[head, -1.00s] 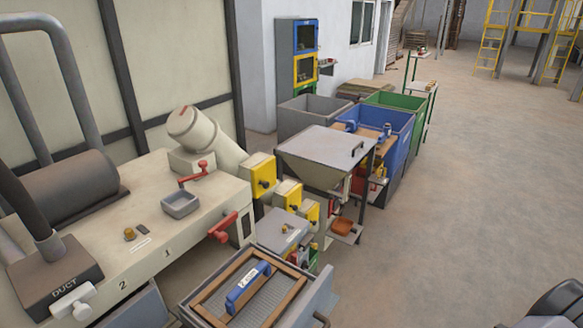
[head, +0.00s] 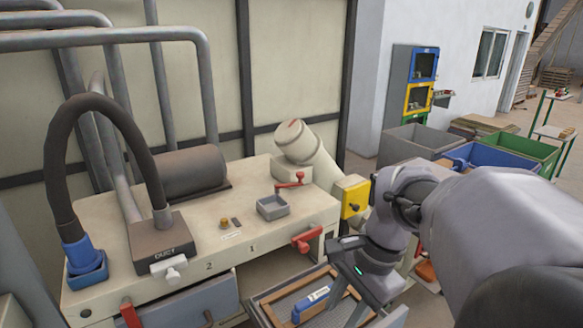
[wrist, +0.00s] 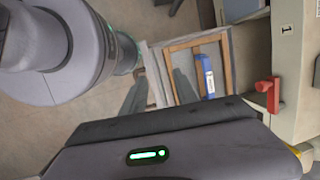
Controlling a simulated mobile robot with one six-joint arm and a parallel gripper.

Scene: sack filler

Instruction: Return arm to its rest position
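My arm (head: 500,235) reaches in from the right in the head view, folded over the area right of the bench. My gripper (head: 352,268) is at its end, above the right side of a wood-framed tray. It also shows in the wrist view (wrist: 160,82), where two dark fingers stand apart with nothing between them. The tray's wooden frame (wrist: 226,62) lies beyond the fingers. A blue-handled tool (head: 311,303) lies in the tray, apart from my gripper; it also shows in the wrist view (wrist: 208,77).
Grey (head: 415,143), blue and green (head: 525,150) bins stand behind my arm. Open floor shows at far right.

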